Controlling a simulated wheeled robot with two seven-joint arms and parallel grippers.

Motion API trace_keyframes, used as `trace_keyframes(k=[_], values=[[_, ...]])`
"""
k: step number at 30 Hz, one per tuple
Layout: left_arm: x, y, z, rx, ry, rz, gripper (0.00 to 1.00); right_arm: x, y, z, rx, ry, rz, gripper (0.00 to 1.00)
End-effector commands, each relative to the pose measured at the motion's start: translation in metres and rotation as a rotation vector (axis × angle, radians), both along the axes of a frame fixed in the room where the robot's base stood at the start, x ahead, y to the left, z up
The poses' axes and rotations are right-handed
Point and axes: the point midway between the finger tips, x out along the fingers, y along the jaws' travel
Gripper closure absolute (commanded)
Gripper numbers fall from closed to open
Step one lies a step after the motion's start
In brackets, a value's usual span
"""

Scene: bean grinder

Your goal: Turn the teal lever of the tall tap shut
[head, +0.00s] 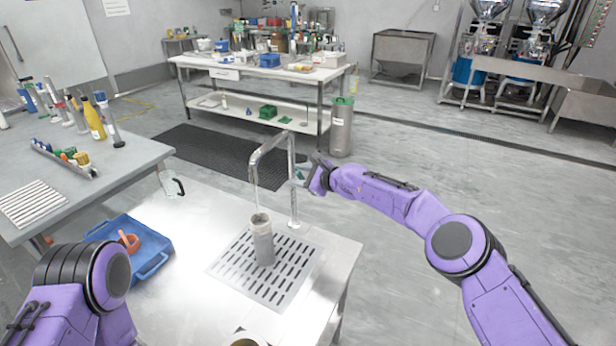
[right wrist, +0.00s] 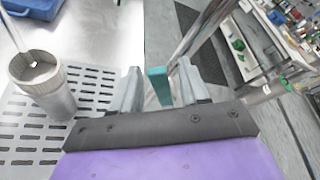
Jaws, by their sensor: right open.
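The tall metal tap (head: 293,200) rises from the steel table, its spout bent over to the left. A grey cylindrical container (head: 263,243) stands upright under the spout on the slotted drain plate; it also shows in the right wrist view (right wrist: 42,86). A thin pale stream, apparently water, runs down into it. My right gripper (head: 305,178) is beside the tap's upright. In the right wrist view the teal lever (right wrist: 158,86) is between the open fingers of this gripper (right wrist: 160,92), with a visible gap on the left. My left gripper is out of view; only my left arm shows.
The slotted drain plate (head: 230,263) is set in the steel table (head: 205,212). A blue tray (head: 152,268) holding an orange item and a clear jug with a dark handle (head: 170,185) are at the left. Open floor lies to the right.

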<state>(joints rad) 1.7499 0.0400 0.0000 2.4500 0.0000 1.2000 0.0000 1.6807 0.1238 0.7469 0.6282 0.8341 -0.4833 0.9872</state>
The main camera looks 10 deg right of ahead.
Motion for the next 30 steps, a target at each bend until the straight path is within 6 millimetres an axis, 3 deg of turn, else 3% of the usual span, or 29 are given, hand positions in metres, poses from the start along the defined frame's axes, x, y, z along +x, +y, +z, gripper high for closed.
trace_keyframes(k=[18,28,29,30], values=[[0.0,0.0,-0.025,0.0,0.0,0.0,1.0,-0.065,-0.062,0.031,0.002,-0.002,0.0,0.55],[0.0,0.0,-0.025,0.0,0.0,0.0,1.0,-0.071,-0.066,0.034,0.002,-0.002,0.0,0.55],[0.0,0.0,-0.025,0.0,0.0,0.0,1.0,-0.071,-0.066,0.034,0.002,-0.002,0.0,0.59],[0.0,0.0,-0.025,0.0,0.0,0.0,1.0,-0.071,-0.066,0.034,0.002,-0.002,0.0,0.72]])
